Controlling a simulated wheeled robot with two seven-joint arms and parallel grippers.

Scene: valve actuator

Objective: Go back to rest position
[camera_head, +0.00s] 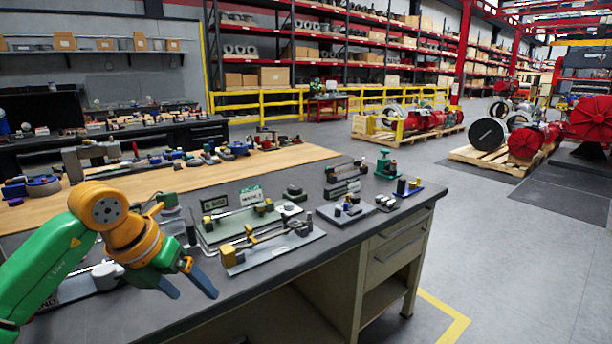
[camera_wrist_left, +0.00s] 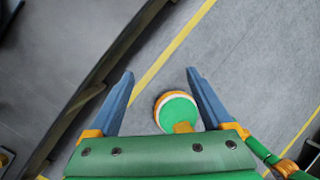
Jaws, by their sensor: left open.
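My left gripper (camera_head: 189,289) is at the end of the green and orange arm that comes in from the left in the head view. Its two blue-grey fingers are apart and point down and to the right, in front of the near left part of the dark workbench (camera_head: 300,268). In the left wrist view the fingers of the left gripper (camera_wrist_left: 160,75) stand wide apart with nothing between their tips. Grey floor shows beyond them, and the dark bench edge runs along the left. My right gripper is not in view.
On the bench are a grey plate with a yellow-ended valve part (camera_head: 272,250), a greenish plate (camera_head: 216,235), a small blue tray (camera_head: 408,191) and a green press-like tool (camera_head: 385,165). A wooden-topped bench (camera_head: 296,156) stands behind. Floor at right (camera_head: 500,270) is clear.

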